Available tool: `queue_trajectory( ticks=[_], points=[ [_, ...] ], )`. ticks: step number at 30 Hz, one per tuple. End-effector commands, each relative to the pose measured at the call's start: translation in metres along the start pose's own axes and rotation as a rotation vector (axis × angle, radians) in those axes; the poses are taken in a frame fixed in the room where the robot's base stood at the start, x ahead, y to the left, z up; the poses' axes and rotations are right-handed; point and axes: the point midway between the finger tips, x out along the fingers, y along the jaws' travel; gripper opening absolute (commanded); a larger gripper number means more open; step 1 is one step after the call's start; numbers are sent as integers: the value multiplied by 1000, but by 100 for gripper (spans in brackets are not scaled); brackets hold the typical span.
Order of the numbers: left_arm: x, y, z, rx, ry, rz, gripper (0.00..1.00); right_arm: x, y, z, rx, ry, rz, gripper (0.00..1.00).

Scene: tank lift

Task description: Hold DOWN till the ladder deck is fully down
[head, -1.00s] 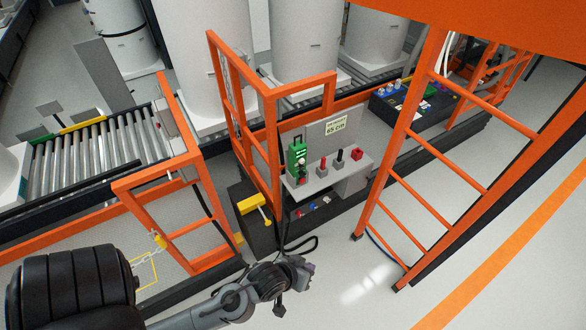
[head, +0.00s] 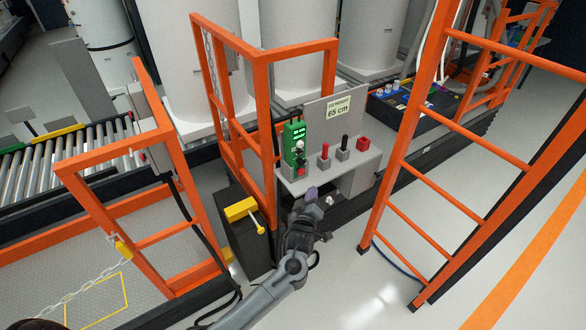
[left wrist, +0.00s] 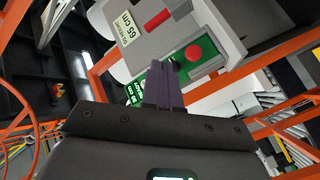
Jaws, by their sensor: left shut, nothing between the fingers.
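My left gripper (head: 319,197) is shut and empty, just in front of and below the console's near edge in the head view. In the left wrist view my closed fingers (left wrist: 163,86) point toward the green panel with a red button (left wrist: 194,53) and a dark button; contact cannot be told. An orange ladder (head: 404,166) stands at the right. My right gripper is not in view.
A red-topped switch (head: 324,152), a black-topped lever (head: 344,143) and a red block (head: 363,144) sit along the console. Orange rails (head: 262,110) flank it on the left. A yellow-handled dark box (head: 240,209) stands left of my gripper.

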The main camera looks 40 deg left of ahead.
Motion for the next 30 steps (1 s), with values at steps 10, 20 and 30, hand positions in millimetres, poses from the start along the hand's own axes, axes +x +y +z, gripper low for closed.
queue_trajectory(
  ticks=[10,20,30],
  points=[
    [35,40,-8,-74,76,77,0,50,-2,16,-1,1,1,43],
    [38,49,-14,-83,87,89,0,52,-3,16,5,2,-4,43],
    [41,47,-15,-82,87,89,0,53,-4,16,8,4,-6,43]
  ],
)
